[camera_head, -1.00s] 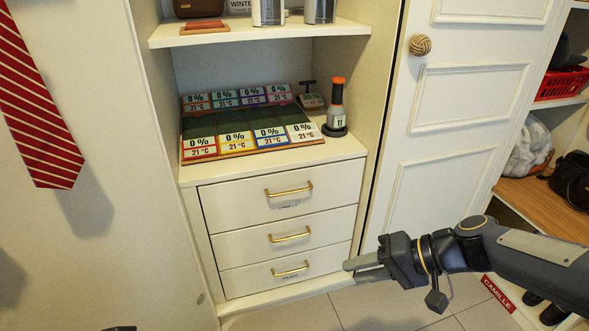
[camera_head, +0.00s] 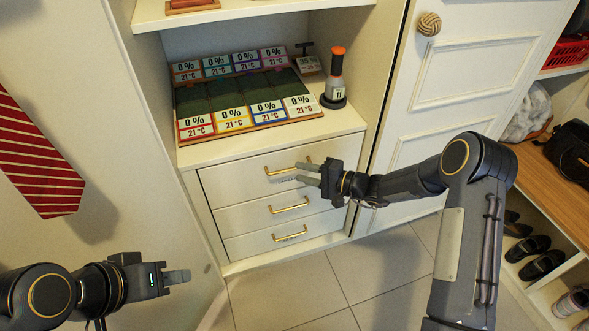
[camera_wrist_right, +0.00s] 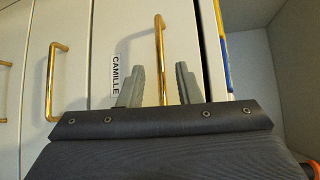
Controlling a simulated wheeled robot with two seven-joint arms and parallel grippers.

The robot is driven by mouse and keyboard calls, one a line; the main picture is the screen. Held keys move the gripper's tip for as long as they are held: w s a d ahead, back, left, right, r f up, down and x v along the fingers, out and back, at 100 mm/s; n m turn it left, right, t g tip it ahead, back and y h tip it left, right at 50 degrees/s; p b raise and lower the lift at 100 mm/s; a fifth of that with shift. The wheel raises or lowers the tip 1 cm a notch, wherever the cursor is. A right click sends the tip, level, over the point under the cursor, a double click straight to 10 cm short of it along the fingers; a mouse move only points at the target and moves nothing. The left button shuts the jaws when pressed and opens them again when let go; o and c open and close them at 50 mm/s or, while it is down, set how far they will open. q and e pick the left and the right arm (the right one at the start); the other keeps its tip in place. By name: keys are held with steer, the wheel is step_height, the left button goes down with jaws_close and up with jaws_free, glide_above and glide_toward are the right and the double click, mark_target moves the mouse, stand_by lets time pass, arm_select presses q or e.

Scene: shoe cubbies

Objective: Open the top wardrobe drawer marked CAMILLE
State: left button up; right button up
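The top drawer (camera_head: 235,184) is closed, with a gold bar handle (camera_head: 276,171). Its CAMILLE label (camera_wrist_right: 115,75) shows beside the handle in the right wrist view. My right gripper (camera_head: 298,172) is at the drawer front in the head view, covering part of the handle and label. In the right wrist view its two fingers (camera_wrist_right: 160,85) are apart, with the gold handle (camera_wrist_right: 160,60) between them and a gap on each side. My left gripper (camera_head: 188,276) is low at the left, away from the drawers; its finger opening is hard to make out.
Two lower drawers (camera_head: 240,217) with gold handles are closed. A white door (camera_head: 470,60) is at the right, and a striped tie (camera_head: 40,165) hangs at the left.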

mark_target(295, 171)
steer(key=x, duration=0.3)
steer(key=shift+w+a, duration=0.15)
steer(key=shift+c, duration=0.2)
jaws_close()
